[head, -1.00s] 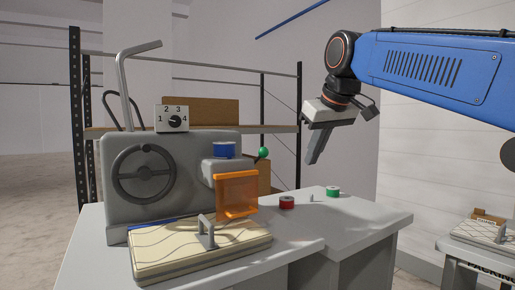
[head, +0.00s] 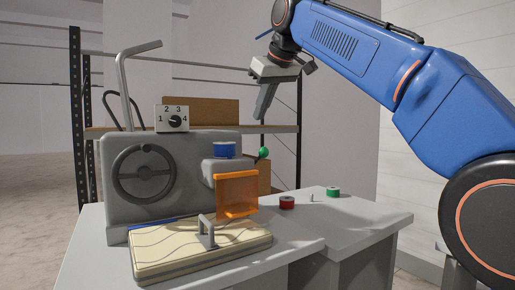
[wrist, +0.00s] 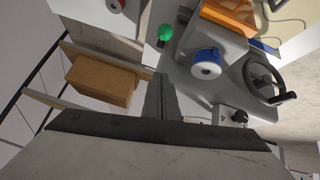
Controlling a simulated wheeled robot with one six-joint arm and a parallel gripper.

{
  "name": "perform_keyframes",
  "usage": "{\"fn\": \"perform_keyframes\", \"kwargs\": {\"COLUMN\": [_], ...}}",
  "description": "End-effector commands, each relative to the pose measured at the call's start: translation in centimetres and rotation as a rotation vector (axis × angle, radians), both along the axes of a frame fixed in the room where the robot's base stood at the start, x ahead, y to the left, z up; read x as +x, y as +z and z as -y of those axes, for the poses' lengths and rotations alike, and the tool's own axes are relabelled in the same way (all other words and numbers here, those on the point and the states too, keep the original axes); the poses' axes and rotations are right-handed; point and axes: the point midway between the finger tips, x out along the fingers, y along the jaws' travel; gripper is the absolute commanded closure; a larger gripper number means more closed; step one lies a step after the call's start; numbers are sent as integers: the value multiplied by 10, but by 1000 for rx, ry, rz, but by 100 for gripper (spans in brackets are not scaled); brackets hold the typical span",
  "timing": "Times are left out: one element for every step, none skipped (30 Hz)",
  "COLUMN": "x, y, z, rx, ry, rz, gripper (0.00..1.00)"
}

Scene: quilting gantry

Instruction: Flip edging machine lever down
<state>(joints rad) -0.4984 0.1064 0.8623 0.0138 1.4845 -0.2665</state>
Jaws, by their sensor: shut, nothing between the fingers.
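The grey edging machine (head: 120,180) stands on the white table. A short lever with a green ball knob (head: 263,153) sticks out at its right side, tilted slightly up. The knob also shows in the wrist view (wrist: 165,33), beyond my fingertips. My gripper (head: 261,117) is shut and empty, pointing down above the knob and apart from it. In the wrist view my closed fingers (wrist: 158,72) point toward the knob.
An orange guard (head: 237,195) and blue spool (head: 224,150) sit near the lever. A dial box (head: 172,119) and a tall bent grey bar (head: 124,85) rise from the machine. Red (head: 287,202) and green (head: 333,191) spools lie on the table. A shelf with boxes (head: 215,112) stands behind.

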Motion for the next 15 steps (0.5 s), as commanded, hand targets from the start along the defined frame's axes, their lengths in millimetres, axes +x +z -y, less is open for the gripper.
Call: {"fn": "perform_keyframes", "kwargs": {"x": [0, 0, 0, 0, 0, 1, 2, 3, 5, 7, 8, 12, 14, 17, 21], "y": [0, 0, 0, 0, -1, -2, -3, -4, -7, -9, -12, -17, -21, -24, -30], "z": [0, 0, 0, 0, 0, 0, -1, -2, -3, -3, -5, -6, -8, -9, -12], "rx": [0, 0, 0, 0, 0, -1, -1, 0, 0, 0, -1, -1, -1, -1, -1], "ry": [0, 0, 0, 0, 0, 0, 0, -1, -1, -1, -1, -1, -1, -1, -1], "rz": [0, 0, 0, 0, 0, -1, -1, -1, -1, -1, -2, -3, -2, -3, -3], "gripper": [100, 100, 100, 100, 100, 100, 100, 100, 100, 100, 100, 100, 100, 100, 100]}}
